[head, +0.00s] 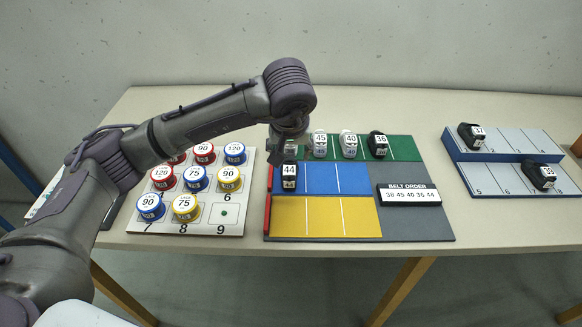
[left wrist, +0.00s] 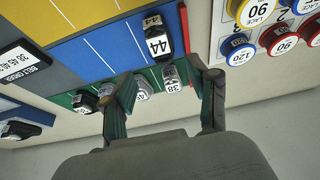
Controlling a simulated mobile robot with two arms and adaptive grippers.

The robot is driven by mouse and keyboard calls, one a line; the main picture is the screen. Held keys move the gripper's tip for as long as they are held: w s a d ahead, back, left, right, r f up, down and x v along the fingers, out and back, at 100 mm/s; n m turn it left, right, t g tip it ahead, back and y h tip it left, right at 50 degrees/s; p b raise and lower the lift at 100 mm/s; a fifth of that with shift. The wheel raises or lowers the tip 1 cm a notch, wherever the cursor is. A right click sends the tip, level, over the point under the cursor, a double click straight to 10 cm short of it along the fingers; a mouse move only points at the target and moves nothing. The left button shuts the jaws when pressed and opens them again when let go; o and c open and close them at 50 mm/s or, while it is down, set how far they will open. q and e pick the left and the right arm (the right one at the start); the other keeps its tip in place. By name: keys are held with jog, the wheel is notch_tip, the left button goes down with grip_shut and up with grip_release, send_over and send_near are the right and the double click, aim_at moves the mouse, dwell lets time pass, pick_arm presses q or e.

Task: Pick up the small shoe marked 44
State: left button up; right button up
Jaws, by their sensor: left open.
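The small shoe marked 44 (head: 289,177) is black with a white label and stands in the leftmost slot of the blue row. It also shows in the left wrist view (left wrist: 157,40), just beyond my fingertips. My left gripper (head: 288,150) hangs over the left end of the green row. In the left wrist view my left gripper (left wrist: 163,82) is open. A light shoe marked 38 (left wrist: 171,78) shows between its fingers, not visibly clamped. In the head view my gripper partly hides that shoe. My right gripper is not in view.
Shoes marked 45 (head: 320,144), 40 (head: 348,145) and 36 (head: 378,145) stand in the green row. The belt order sign (head: 408,192) lies right of the blue row. A lidded-tin board (head: 225,217) is left; a shoe rack (head: 500,156) is right. The yellow row (head: 325,218) is empty.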

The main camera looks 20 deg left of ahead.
aim_at(290, 166)
pick_arm(q)
jog(key=x, duration=0.3)
jog(key=shift+w+f, duration=0.1)
jog(key=shift+f, duration=0.15)
jog(key=p+x, duration=0.1)
jog(key=x, duration=0.5)
jog(key=shift+w+a+f+p, duration=0.1)
jog(key=shift+f+p, duration=0.2)
jog(key=shift+w+f, duration=0.1)
jog(key=shift+f, duration=0.05)
jog(key=c, duration=0.9)
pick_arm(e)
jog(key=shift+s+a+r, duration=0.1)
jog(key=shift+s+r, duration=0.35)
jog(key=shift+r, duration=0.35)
